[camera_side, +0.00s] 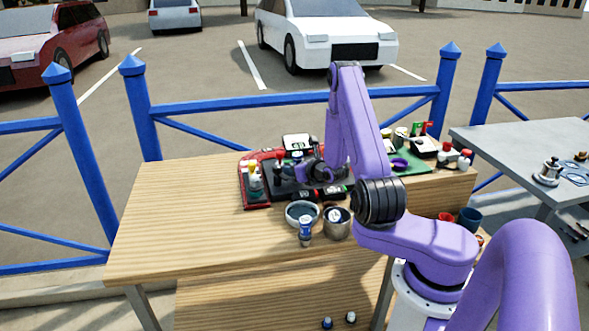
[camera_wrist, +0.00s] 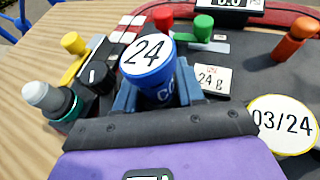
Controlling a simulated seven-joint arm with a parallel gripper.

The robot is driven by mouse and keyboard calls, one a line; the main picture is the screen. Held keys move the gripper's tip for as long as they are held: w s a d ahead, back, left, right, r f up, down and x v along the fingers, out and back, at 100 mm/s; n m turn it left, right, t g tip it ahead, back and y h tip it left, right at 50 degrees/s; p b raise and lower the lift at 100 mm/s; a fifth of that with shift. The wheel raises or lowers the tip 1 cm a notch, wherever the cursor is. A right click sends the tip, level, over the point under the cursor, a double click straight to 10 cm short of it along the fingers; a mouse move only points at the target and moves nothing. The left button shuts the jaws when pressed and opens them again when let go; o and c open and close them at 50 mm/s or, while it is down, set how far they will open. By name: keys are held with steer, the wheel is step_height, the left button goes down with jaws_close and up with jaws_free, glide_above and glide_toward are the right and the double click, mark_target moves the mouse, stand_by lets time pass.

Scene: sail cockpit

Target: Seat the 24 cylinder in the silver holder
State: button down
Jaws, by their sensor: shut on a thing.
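The 24 cylinder (camera_wrist: 147,62) shows in the wrist view as a blue cylinder with a white top marked 24. My gripper (camera_wrist: 152,88) is shut on it, with blue-grey jaws at its sides. Its lower end is hidden by the gripper, so I cannot tell what it touches. In the side view my gripper (camera_side: 313,172) is low over the dark panel, and the cylinder cannot be made out there.
Red, green and yellow knobs (camera_wrist: 75,43) and a grey-capped post (camera_wrist: 53,101) stand close around the cylinder. A 24 g label (camera_wrist: 211,80) and a 03/24 disc (camera_wrist: 283,124) lie to its right. A bowl (camera_side: 293,219) stands at front. The table's left (camera_side: 170,220) is clear.

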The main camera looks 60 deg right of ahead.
mark_target(300, 160)
steer(key=shift+a+r, duration=0.1)
steer(key=shift+r, duration=0.15)
steer(key=shift+r, duration=0.6)
steer(key=shift+r, duration=0.85)
stand_by(0.9)
stand_by(0.5)
steer(key=c, duration=1)
jaws_free()
steer(key=shift+o, duration=0.2)
steer(key=v, duration=1.1)
steer(key=shift+f, duration=0.1)
